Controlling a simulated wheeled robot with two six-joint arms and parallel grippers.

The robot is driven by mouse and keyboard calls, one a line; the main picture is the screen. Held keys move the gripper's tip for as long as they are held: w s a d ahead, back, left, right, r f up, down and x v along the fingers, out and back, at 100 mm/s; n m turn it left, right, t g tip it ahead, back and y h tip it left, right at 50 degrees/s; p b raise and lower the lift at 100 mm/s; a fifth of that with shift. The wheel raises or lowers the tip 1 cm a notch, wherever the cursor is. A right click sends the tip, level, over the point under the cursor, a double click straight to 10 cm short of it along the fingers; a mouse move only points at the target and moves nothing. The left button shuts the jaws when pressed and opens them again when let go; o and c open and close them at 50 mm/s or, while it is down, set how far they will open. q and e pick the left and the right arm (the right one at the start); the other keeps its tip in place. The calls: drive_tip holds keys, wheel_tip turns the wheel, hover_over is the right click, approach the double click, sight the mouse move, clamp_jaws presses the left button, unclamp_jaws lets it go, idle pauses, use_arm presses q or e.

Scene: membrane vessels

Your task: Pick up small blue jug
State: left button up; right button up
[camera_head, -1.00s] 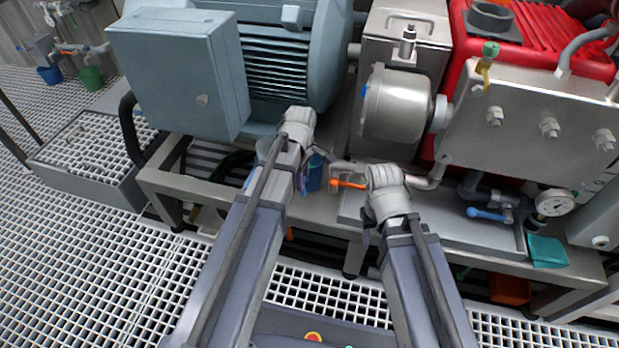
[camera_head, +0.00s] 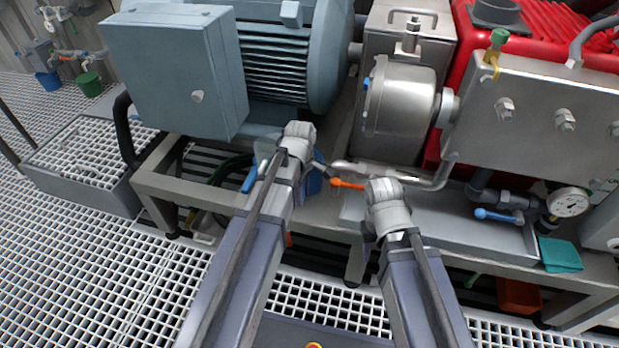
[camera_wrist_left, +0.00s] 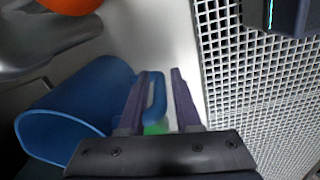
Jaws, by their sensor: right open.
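The small blue jug (camera_head: 314,182) stands on the metal frame below the motor, partly hidden behind my left arm in the head view. In the left wrist view the jug (camera_wrist_left: 88,100) lies left of my fingers, its round rim facing lower left. Its handle (camera_wrist_left: 158,98) is between the two fingers of my left gripper (camera_wrist_left: 164,85). The fingers are apart, with a gap showing between the handle and the right finger. My right gripper (camera_head: 370,246) is mostly hidden under its own wrist, low in front of the frame, and holds nothing visible.
An orange-handled lever (camera_head: 348,184) is close right of the jug, under a metal pipe. A blue-handled valve (camera_head: 498,216) and a gauge (camera_head: 568,202) are further right. A grey cabinet (camera_head: 175,75) overhangs at the left. Grating floor (camera_head: 110,260) is open at the left.

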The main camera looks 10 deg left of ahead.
use_arm(q)
clamp_jaws()
idle(1.3)
